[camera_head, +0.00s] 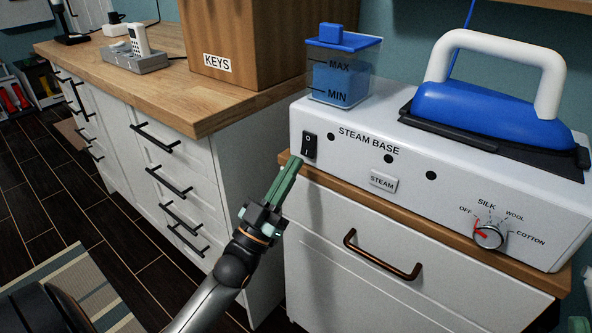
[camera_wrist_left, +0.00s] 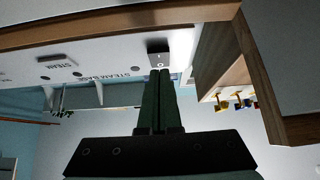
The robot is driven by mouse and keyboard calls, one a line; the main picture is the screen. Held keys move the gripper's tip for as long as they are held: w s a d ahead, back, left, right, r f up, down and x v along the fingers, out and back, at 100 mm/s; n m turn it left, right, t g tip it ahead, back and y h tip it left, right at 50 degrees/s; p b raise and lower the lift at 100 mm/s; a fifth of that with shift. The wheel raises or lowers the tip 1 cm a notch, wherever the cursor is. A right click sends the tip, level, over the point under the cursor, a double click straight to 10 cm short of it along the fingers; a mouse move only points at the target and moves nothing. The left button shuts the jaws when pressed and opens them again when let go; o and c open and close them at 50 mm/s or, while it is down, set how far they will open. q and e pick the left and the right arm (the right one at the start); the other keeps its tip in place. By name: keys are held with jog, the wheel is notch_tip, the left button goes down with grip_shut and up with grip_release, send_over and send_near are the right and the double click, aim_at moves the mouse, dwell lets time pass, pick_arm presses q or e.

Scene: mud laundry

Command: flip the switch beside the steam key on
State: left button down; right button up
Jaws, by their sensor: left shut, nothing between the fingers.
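A black rocker switch (camera_head: 309,145) marked O and I sits at the left end of the white steam base (camera_head: 350,122). The grey STEAM key (camera_head: 383,182) is on the same front face, to its right. My left gripper (camera_head: 292,162) points up at the switch with its green fingers together and empty. Its tips are just below and left of the switch in the head view; contact is unclear. In the left wrist view the switch (camera_wrist_left: 158,46) lies just beyond the fingertips (camera_wrist_left: 159,72). My right gripper is not in view.
A blue iron (camera_head: 490,105) rests on the base, with a dial (camera_head: 488,236) below it. A water tank (camera_head: 343,70) stands at the base's left end. A wooden KEYS box (camera_head: 245,40) stands on the counter to the left. A drawer handle (camera_head: 382,256) sticks out below.

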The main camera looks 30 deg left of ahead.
pick_arm(q)
jog(key=shift+w+d+f, duration=0.1)
jog(key=shift+w, duration=0.7)
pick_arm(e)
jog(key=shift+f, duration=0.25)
